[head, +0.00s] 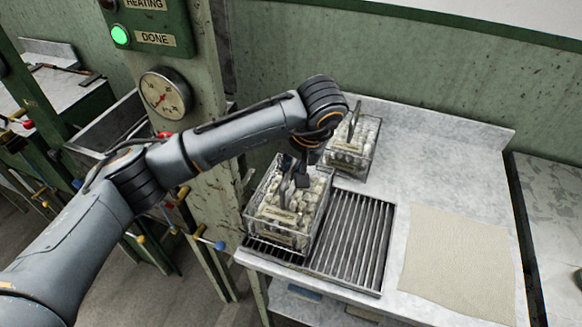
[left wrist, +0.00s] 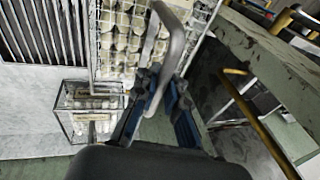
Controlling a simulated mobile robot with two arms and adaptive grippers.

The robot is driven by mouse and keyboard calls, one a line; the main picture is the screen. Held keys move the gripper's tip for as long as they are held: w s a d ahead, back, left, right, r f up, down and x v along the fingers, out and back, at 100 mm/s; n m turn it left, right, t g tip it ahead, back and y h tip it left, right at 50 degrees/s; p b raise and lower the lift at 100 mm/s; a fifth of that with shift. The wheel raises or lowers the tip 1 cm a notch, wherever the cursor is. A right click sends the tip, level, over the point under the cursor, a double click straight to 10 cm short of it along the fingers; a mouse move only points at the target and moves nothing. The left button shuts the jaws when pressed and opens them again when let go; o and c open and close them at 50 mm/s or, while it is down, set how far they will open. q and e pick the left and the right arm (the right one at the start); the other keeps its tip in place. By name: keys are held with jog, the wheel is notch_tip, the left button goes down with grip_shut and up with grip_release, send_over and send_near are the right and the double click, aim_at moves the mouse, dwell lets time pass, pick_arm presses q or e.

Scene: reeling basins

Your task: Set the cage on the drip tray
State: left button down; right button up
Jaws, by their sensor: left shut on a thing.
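A wire cage (head: 290,205) filled with pale cocoons is at the left part of the slatted metal drip tray (head: 362,240) in the head view. The cage looks upright; I cannot tell whether its base rests on the slats or hangs just above them. My left gripper (head: 294,178) reaches down over the cage and is shut on its handle. The left wrist view shows the fingers (left wrist: 160,92) at the grey bent handle (left wrist: 172,45), with the cage (left wrist: 118,45) beyond. The tray's slats (left wrist: 35,30) also show there. My right gripper is out of view.
A second cocoon cage (head: 355,150) stands on the pale counter (head: 440,150) behind the tray. A beige cloth (head: 458,262) lies to the right. A post with a gauge (head: 165,93) and a lit green DONE lamp (head: 120,35) stands left. The counter's back right is clear.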

pick_arm(q)
jog(key=shift+f, duration=0.1)
jog(key=c, duration=1.9)
grip_release()
jog(key=o, duration=0.4)
jog(key=shift+o, duration=0.5)
